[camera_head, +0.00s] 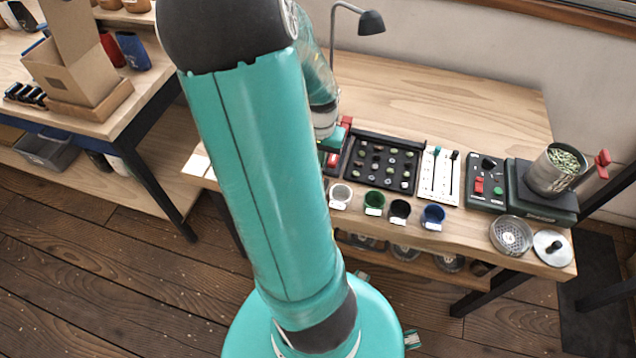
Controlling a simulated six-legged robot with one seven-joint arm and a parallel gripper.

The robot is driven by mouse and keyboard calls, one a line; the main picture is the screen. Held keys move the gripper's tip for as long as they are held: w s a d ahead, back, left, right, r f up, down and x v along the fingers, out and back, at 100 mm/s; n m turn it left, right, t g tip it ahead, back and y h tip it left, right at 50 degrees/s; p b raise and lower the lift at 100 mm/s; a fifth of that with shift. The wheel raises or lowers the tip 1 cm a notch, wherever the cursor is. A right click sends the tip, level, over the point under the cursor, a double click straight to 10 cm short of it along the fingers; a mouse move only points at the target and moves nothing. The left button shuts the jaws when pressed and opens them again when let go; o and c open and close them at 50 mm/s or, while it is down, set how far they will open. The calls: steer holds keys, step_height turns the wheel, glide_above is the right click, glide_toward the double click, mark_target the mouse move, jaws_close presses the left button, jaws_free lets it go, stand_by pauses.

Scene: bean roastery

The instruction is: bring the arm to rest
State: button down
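My teal arm (260,180) rises from my round teal base and fills the left middle of the head view. Its thick black elbow is at the top. The far part of the arm bends down behind the upper link towards the workbench, and my wrist (325,118) shows near the bench's left part. Just below the wrist is a small teal and red block (335,148); I cannot tell whether it touches my gripper. My gripper's fingers cannot be made out, so neither their opening nor anything between them shows.
The wooden workbench (450,85) holds a black sample tray (348,175), several coloured cups, a white slider panel (438,176), a switch box (486,190) and a pot of green beans (556,170). A lamp (370,22) stands behind. Another table (105,125) with a cardboard box is left.

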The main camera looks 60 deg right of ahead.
steer(key=shift+r, duration=0.4)
stand_by(0.3)
steer(key=w+a+r+n+t, duration=0.2)
steer(key=w+a+r+n, duration=0.2)
steer(key=w+a+r, duration=0.4)
steer(key=w+a+r+n+t, duration=0.1)
steer(key=w+a+r+n, duration=0.4)
steer(key=a, duration=0.5)
steer(key=s+a+r+n+t, duration=0.1)
steer(key=a+r+n, duration=0.2)
steer(key=a, duration=0.6)
steer(key=s+a+r+n+t, duration=0.1)
steer(key=a+r+n, duration=0.3)
steer(key=a, duration=0.5)
step_height(320, 180, up, 3)
steer(key=shift+s+f+t, duration=0.2)
steer(key=shift+s+t, duration=0.1)
steer(key=shift+d, duration=0.15)
